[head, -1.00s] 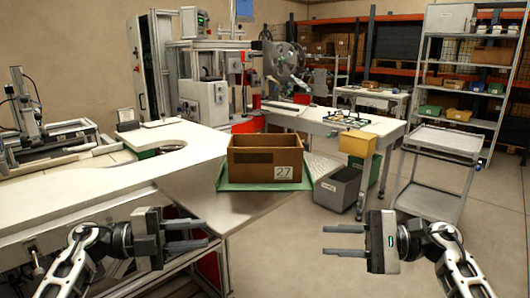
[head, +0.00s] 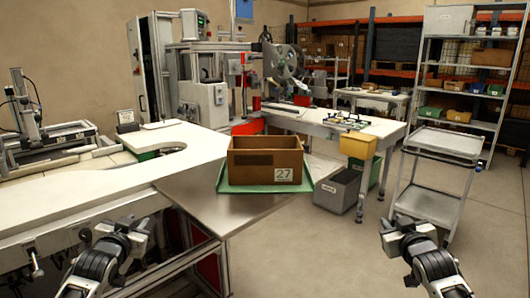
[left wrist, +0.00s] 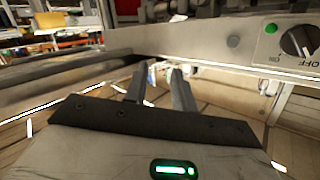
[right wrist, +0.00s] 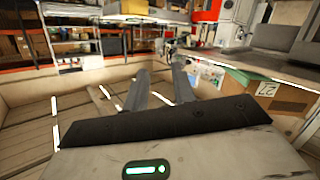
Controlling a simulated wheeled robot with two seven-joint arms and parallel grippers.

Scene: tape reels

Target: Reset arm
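My left gripper (head: 136,232) is at the lower left of the head view, beside the metal table end, seen mostly from behind. In the left wrist view its two fingers (left wrist: 157,78) stand apart with nothing between them. My right gripper (head: 402,232) is at the lower right over open floor. In the right wrist view its fingers (right wrist: 161,75) also stand apart and empty. A brown box (head: 265,160) labelled 27 sits on a green tray (head: 228,187) between the two arms, and neither gripper touches it. The box also shows in the right wrist view (right wrist: 270,91).
The white workbench (head: 90,195) with its metal end (head: 215,208) runs along the left. A grey cart (head: 440,165) and shelving stand at the right. A yellow bin (head: 358,146) is beside the back table. Floor at the front right is clear.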

